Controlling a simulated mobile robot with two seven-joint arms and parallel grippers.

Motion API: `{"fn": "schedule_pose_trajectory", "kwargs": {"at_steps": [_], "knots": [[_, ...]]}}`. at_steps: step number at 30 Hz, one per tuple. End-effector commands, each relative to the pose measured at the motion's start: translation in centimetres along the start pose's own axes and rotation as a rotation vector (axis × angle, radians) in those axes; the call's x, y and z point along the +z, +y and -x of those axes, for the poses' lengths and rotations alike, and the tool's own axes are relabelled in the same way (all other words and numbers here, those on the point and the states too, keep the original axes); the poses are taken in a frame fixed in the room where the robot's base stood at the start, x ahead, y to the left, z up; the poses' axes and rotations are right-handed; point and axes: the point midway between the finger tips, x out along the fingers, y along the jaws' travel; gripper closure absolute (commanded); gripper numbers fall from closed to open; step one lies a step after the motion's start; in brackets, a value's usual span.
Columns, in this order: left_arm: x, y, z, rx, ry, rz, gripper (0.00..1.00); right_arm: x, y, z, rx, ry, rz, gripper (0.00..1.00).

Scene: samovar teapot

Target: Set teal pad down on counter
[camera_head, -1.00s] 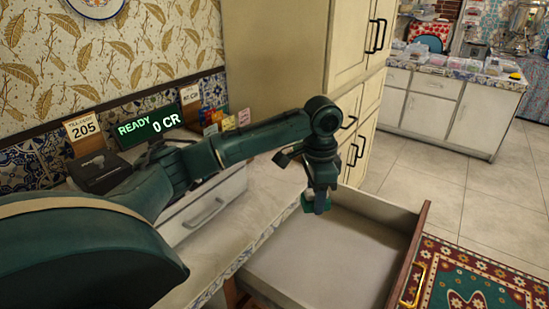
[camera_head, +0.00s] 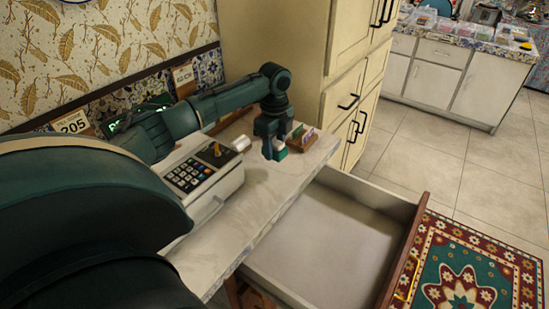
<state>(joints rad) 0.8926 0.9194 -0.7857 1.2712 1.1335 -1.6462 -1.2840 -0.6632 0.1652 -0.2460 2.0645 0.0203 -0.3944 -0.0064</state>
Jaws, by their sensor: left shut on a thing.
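My left gripper (camera_head: 276,150) points down over the far right part of the counter (camera_head: 215,235). It is shut on the teal pad (camera_head: 282,155), a small block that shows just at the fingertips. The pad is mostly hidden by the fingers. It is low over the counter top; I cannot tell whether it touches. My right gripper is not in view.
An open, empty drawer (camera_head: 320,240) juts out below the counter's right side. A cash register (camera_head: 205,170) stands on the counter left of the gripper. A small wooden box with cards (camera_head: 303,138) is close on the right. A tall cream cabinet (camera_head: 275,45) rises behind.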

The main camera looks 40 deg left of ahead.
Motion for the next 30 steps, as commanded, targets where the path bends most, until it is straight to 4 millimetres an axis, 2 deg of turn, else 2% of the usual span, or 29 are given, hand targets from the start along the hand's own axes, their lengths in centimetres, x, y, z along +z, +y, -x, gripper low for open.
{"fn": "schedule_pose_trajectory", "kwargs": {"at_steps": [6, 9, 21, 22, 30], "knots": [[-0.1, 0.1, -3.6, 0.005, 0.001, 0.000, 0.81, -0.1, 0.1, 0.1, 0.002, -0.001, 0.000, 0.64], [-0.1, 0.1, -4.5, 0.004, 0.000, 0.000, 0.81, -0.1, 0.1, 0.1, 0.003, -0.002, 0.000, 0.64], [-0.1, 0.1, -5.0, 0.002, 0.000, 0.000, 0.81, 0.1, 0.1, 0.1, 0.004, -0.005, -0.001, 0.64], [-0.1, 0.1, -5.0, 0.001, 0.000, 0.000, 0.57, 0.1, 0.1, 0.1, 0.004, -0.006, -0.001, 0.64], [-0.1, 0.1, -5.0, 0.001, 0.000, 0.000, 0.37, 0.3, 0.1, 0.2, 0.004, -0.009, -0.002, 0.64]]}}
